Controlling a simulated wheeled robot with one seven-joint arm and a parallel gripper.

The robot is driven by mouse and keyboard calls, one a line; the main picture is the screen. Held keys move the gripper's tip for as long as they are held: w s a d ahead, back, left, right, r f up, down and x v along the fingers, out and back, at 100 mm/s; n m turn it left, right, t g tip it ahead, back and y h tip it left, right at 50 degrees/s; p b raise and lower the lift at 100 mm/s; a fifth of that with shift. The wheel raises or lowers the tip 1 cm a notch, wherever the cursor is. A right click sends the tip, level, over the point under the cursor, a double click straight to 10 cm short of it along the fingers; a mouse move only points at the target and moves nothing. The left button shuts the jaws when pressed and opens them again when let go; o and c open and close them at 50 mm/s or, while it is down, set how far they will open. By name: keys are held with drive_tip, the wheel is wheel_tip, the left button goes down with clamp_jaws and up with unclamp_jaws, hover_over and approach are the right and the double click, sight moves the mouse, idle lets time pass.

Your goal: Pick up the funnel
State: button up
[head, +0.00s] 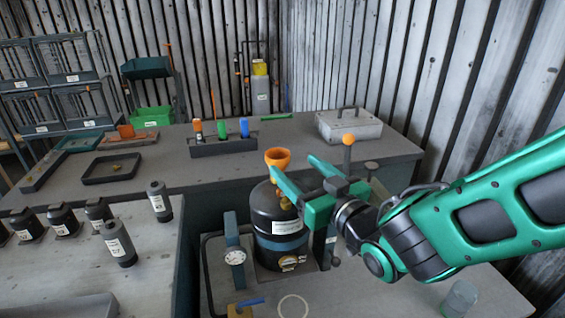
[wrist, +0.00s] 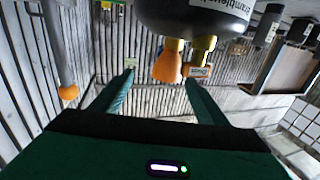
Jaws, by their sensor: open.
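The orange funnel (head: 278,158) stands on top of a dark round vessel (head: 278,222) with a white label. In the wrist view, which looks inverted, the funnel (wrist: 167,68) hangs below the vessel (wrist: 195,14) on a brass fitting. My gripper (head: 291,165) is open, just right of the funnel in the head view. In the wrist view the funnel lies between the lines of my two fingers (wrist: 158,78), nearer the right one. I see no contact, and cannot tell whether the funnel is within the fingertips' reach.
A grey post with an orange knob (head: 348,140) stands close behind my gripper. A gauge (head: 235,256) is left of the vessel. A rack with several colored bottles (head: 223,146) and a grey case (head: 348,125) are on the back bench. Several dark bottles (head: 118,244) stand at left.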

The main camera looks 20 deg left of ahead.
sight(272, 150)
drive_tip(key=x, duration=0.5)
drive_tip(key=shift+w+a, duration=0.1)
drive_tip(key=shift+a, duration=0.15)
drive_tip(key=shift+s+a+x, duration=0.15)
drive_tip(key=shift+x, duration=1.15)
drive_tip(key=shift+s+a+x, duration=0.15)
drive_tip(key=shift+x, duration=1.15)
drive_tip(key=c, duration=1.1)
